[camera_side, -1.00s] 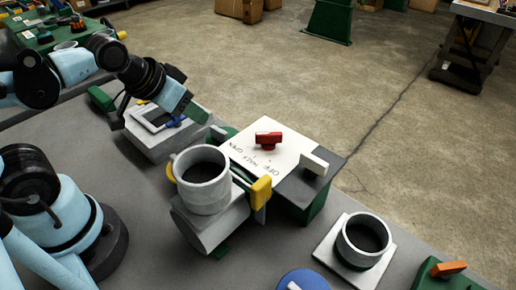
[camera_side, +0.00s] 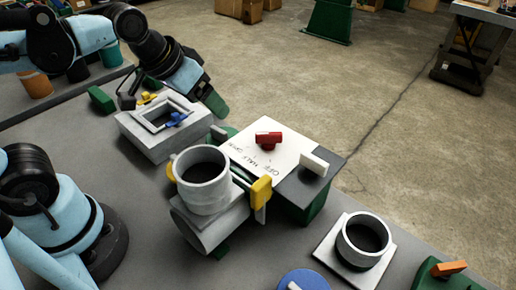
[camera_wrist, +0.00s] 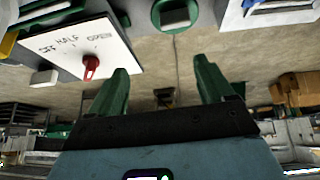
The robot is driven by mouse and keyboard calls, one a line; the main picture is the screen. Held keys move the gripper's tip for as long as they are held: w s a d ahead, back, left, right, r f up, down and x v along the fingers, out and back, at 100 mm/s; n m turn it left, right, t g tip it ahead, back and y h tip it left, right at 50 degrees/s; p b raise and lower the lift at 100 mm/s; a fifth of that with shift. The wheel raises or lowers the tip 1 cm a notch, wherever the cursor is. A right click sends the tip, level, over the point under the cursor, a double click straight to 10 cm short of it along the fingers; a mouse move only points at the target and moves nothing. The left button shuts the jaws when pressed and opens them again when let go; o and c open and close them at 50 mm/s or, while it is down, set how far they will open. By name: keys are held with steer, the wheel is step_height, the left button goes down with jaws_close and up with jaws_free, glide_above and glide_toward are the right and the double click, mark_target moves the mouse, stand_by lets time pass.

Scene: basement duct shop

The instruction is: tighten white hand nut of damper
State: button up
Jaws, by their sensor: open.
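The damper has a white plate (camera_side: 262,150) lettered OFF, HALF, OPEN with a red handle (camera_side: 268,140) on it. The white hand nut (camera_side: 314,163) sticks up from the dark part at the plate's right. In the wrist view, the plate (camera_wrist: 85,45) is at upper left, with the red handle (camera_wrist: 90,67) and the white nut (camera_wrist: 43,77) near its edge. My gripper (camera_side: 217,104) hangs behind and left of the damper, apart from the nut. In the wrist view, my gripper (camera_wrist: 161,66) has its green fingers spread with nothing between them.
A grey round duct collar (camera_side: 204,180) with a yellow handle (camera_side: 261,190) stands in front of the damper. A grey frame box (camera_side: 150,143) with a blue knob (camera_side: 175,119) is at left. Another collar (camera_side: 364,240) sits at front right. Open floor lies beyond the bench.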

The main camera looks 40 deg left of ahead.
steer(key=w+d+r+g, duration=0.45)
steer(key=d+r, duration=0.25)
steer(key=d, duration=0.5)
steer(key=g, duration=0.2)
glide_toward(314, 158)
steer(key=shift+y, duration=0.3)
steer(key=f, duration=0.9)
steer(key=shift+s+d, duration=0.15)
steer(key=shift+d, duration=0.15)
steer(key=c, duration=1)
steer(key=shift+c, duration=0.2)
